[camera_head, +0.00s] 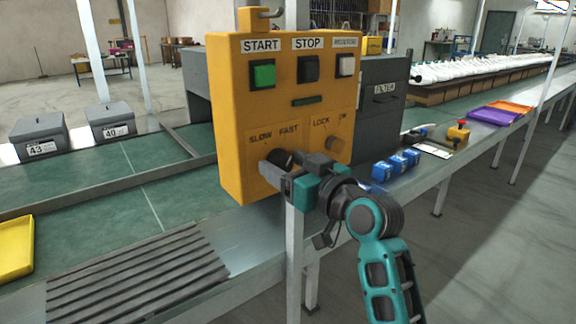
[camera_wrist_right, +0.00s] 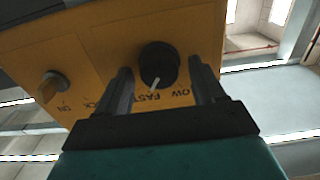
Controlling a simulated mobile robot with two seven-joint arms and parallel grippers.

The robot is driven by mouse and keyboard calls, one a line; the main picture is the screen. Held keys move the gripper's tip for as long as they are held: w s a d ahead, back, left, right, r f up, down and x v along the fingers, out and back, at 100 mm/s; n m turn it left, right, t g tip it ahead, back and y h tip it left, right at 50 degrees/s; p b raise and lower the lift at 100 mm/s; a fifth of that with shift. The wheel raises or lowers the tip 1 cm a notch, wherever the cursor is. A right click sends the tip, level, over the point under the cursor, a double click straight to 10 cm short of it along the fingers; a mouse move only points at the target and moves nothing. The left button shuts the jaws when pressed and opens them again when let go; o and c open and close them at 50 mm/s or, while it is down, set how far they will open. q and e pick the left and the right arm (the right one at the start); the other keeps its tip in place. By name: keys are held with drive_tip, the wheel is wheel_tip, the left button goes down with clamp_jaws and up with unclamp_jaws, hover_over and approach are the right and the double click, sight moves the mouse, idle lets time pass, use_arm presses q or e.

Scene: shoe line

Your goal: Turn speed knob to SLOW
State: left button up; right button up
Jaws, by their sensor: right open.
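The speed knob (camera_wrist_right: 159,65) is black and round, on the front of the yellow control box (camera_head: 233,110) below the SLOW and FAST labels. In the right wrist view, which is upside down, its white mark points toward FAST. My right gripper (camera_head: 281,161) is open at the knob. In the wrist view its two fingers (camera_wrist_right: 161,66) stand on either side of the knob, with a gap on each side. In the head view the fingers partly hide the knob (camera_head: 278,157). My left gripper is out of view.
A yellow LOCK/ON knob (camera_head: 335,146) sits right of the speed knob. Above are the green START button (camera_head: 263,74), black STOP button (camera_head: 308,69) and a white button (camera_head: 346,65). Blue blocks (camera_head: 397,164) lie right of the box. Grey boxes (camera_head: 40,136) stand at left.

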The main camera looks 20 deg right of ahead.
drive_tip(key=c, duration=1)
drive_tip(key=shift+c, duration=0.2)
